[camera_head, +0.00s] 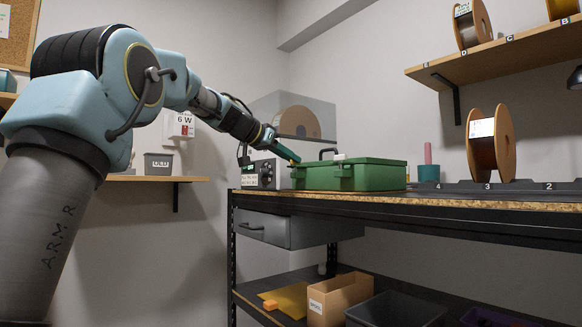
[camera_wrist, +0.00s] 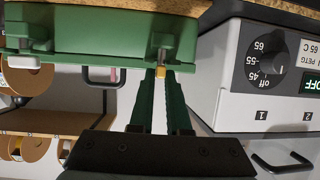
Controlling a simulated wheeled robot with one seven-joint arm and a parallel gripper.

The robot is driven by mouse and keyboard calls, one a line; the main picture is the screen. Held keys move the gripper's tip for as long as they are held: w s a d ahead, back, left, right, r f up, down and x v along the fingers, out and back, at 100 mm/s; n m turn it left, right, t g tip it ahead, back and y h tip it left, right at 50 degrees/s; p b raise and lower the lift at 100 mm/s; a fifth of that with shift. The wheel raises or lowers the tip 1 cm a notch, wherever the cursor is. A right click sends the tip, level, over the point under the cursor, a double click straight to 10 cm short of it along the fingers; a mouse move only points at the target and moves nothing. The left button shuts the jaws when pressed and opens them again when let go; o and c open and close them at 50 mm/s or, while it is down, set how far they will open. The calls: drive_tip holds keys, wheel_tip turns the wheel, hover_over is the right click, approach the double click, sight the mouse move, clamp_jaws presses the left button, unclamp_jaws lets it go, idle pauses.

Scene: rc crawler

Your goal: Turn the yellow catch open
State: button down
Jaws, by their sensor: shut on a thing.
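The green case (camera_head: 360,175) lies closed on the workbench in the head view. In the wrist view, it (camera_wrist: 100,35) shows upside down along the top, with a grey latch part (camera_wrist: 163,42) near its corner. The small yellow catch (camera_wrist: 160,73) sits below that part, between the tips of my green fingers. My gripper (camera_wrist: 160,78) is shut on the yellow catch. In the head view, my gripper (camera_head: 294,158) reaches down to the left end of the case. The catch cannot be made out clearly there.
A grey box with a dial (camera_wrist: 268,62) and an OFF display stands close beside my fingers. The case's dark handle (camera_wrist: 100,78) and a pale catch (camera_wrist: 24,62) are on the other side. A spool (camera_head: 490,145) stands at right on the workbench (camera_head: 440,203).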

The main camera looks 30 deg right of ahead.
drive_tip(key=shift+w+m+g, duration=0.1)
drive_tip(key=shift+m+g, duration=0.4)
drive_tip(key=c, duration=1.2)
unclamp_jaws()
drive_tip(key=shift+o, duration=0.2)
drive_tip(key=v, duration=1)
drive_tip(key=shift+a, duration=0.4)
